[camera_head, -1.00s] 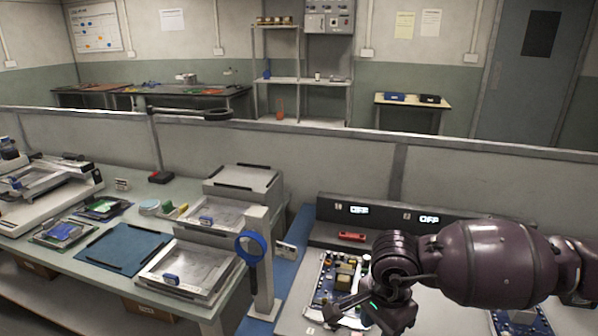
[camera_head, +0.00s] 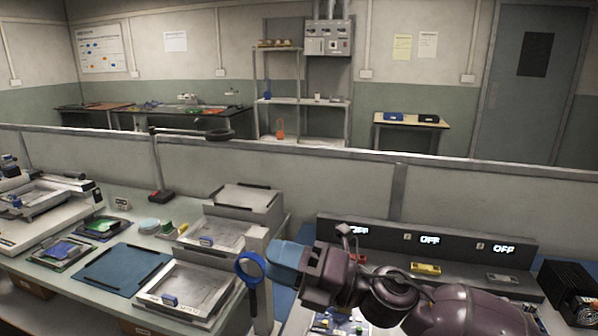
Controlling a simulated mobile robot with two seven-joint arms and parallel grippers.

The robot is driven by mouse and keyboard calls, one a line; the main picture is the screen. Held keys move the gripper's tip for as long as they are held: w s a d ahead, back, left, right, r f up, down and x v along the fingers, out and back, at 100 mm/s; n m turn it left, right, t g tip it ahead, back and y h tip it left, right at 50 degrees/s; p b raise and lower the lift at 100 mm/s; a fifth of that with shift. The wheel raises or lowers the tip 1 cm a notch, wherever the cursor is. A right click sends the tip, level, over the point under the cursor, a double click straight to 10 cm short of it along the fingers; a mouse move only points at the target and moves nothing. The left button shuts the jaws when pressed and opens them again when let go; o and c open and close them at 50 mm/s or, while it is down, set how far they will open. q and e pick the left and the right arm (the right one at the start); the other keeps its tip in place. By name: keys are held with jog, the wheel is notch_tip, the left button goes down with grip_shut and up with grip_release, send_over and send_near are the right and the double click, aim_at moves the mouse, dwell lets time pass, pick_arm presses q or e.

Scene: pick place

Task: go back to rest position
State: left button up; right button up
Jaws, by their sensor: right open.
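My right arm comes in from the lower right. Its gripper (camera_head: 318,268) is raised over the right workbench, in front of the grey control panel (camera_head: 455,258). The gripper is open, and I see nothing held in it; the fingertips are hard to make out at this angle. A circuit board (camera_head: 328,322) lies on the bench below, mostly hidden by my arm. My left gripper is not in view.
The left bench holds metal trays (camera_head: 190,288) and a blue mat (camera_head: 122,272). A low partition (camera_head: 300,165) runs behind. A black box (camera_head: 570,290) stands at far right.

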jog(key=w+d+f+m+t+h, duration=0.3)
jog(key=d+f+m+t+h, duration=1.2)
jog(key=m, duration=1.3)
jog(key=s+d+f+m+g+h, duration=0.1)
jog(key=s+d+f+m+g, duration=0.2)
jog(key=s+d+f, duration=0.2)
jog(key=s+d+f+m+g+h, duration=0.2)
jog(key=s+d+f, duration=0.3)
jog(key=s+f, duration=0.5)
jog(key=s+d+f+m+g+h, duration=0.2)
jog(key=s+d+f, duration=0.3)
jog(key=s+f, duration=0.3)
jog(key=shift+s+f+m+g, duration=0.2)
jog(key=shift+f+m+g, duration=0.3)
jog(key=shift+m+g, duration=0.3)
